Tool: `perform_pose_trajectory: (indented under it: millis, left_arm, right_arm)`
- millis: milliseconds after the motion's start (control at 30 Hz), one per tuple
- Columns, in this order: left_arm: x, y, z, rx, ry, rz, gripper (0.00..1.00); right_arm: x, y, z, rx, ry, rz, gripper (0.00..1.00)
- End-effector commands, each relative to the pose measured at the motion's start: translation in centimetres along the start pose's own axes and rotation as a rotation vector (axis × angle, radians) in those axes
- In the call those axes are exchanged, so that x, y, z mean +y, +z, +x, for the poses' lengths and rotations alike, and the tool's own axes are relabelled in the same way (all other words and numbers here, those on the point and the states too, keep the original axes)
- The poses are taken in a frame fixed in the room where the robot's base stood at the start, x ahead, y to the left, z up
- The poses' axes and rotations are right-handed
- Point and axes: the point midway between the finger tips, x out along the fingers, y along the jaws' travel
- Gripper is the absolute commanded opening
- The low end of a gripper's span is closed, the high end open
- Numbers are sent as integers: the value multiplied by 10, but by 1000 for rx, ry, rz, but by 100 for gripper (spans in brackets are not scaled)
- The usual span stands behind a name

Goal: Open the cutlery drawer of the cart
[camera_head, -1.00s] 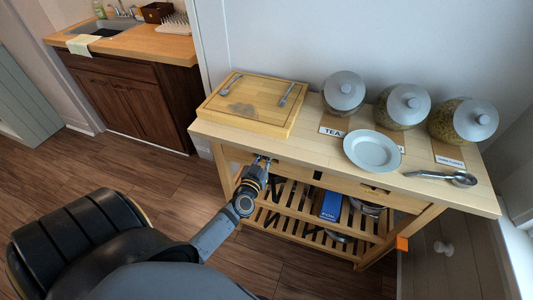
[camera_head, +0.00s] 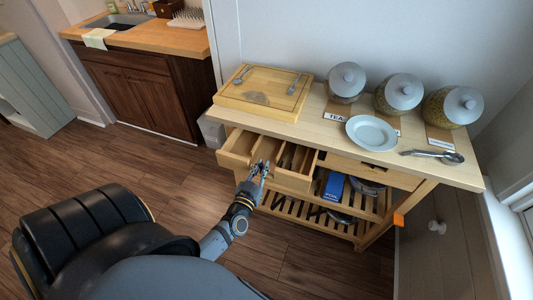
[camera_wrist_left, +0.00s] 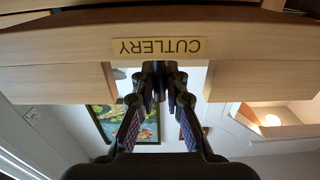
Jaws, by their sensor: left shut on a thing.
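The wooden cart (camera_head: 300,121) stands against the wall. Its cutlery drawer (camera_head: 238,158) is pulled out at the cart's left side, and its inner compartments show from above. In the left wrist view the drawer front (camera_wrist_left: 60,50) bears a label reading CUTLERY (camera_wrist_left: 157,47), seen upside down. What exactly lies between the fingertips is partly hidden. My right gripper is not in view.
On the cart top are a cutting board (camera_head: 262,91) with two utensils, three lidded jars (camera_head: 398,93), a plate (camera_head: 371,133) and a metal scoop (camera_head: 437,157). A second drawer (camera_head: 365,168) is closed. A blue box (camera_head: 333,186) lies on the shelf below. Floor in front is clear.

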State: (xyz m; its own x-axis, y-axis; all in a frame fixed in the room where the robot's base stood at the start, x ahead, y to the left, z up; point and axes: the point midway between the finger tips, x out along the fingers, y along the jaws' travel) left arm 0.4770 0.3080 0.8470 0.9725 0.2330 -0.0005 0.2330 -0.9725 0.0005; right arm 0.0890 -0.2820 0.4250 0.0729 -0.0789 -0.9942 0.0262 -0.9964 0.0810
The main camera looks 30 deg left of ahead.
Motion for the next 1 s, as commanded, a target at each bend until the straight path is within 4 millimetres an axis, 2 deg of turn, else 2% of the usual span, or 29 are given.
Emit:
perform_pose_trajectory:
  millis: [33,100,200,400,600,967,1000]
  left_arm:
    - [0,0,-14,-6,0,0,0]
    - [0,1,-28,-6,-1,0,0]
    - [0,1,-46,-6,0,1,0]
    - [0,1,-70,-3,0,0,0]
    - [0,1,-80,-2,0,-1,0]
    - [0,1,-82,-2,0,0,0]
    - [0,1,-82,-2,0,0,13]
  right_arm:
    - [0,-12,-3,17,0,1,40]
    - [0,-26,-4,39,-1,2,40]
    - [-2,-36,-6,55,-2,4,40]
    - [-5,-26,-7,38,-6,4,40]
    - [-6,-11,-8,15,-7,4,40]
    - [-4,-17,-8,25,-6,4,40]
    - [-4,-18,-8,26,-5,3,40]
